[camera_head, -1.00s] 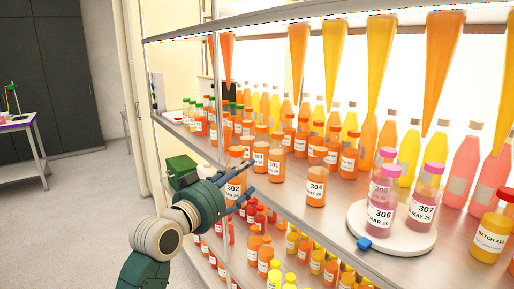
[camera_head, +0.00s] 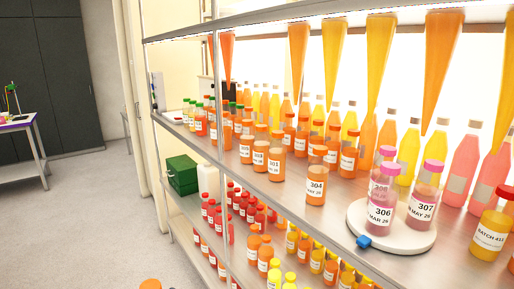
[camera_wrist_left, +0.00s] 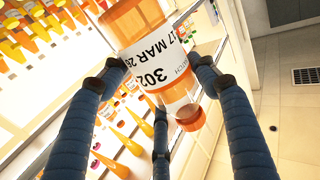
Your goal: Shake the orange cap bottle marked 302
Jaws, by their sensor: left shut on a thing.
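The bottle marked 302 (camera_wrist_left: 148,62) is held in my left gripper (camera_wrist_left: 162,84), seen in the left wrist view. It has orange contents, a white label reading 302 and 17 MAR 26, and is tilted in the picture. An orange cap (camera_wrist_left: 190,119) shows at its lower end. The blue fingers are closed around the bottle. The left gripper is not in the head view, where only a small orange round thing (camera_head: 150,284) shows at the bottom edge; I cannot tell whether it is this bottle. My right gripper is in neither view.
The shelf holds orange bottles, including 304 (camera_head: 315,186) and 301 (camera_head: 275,163). Pink-capped bottles 306 (camera_head: 381,208) and 307 (camera_head: 425,195) stand on a white round plate (camera_head: 365,225). A green box (camera_head: 182,174) sits lower left. The floor (camera_head: 85,225) left of the shelf is clear.

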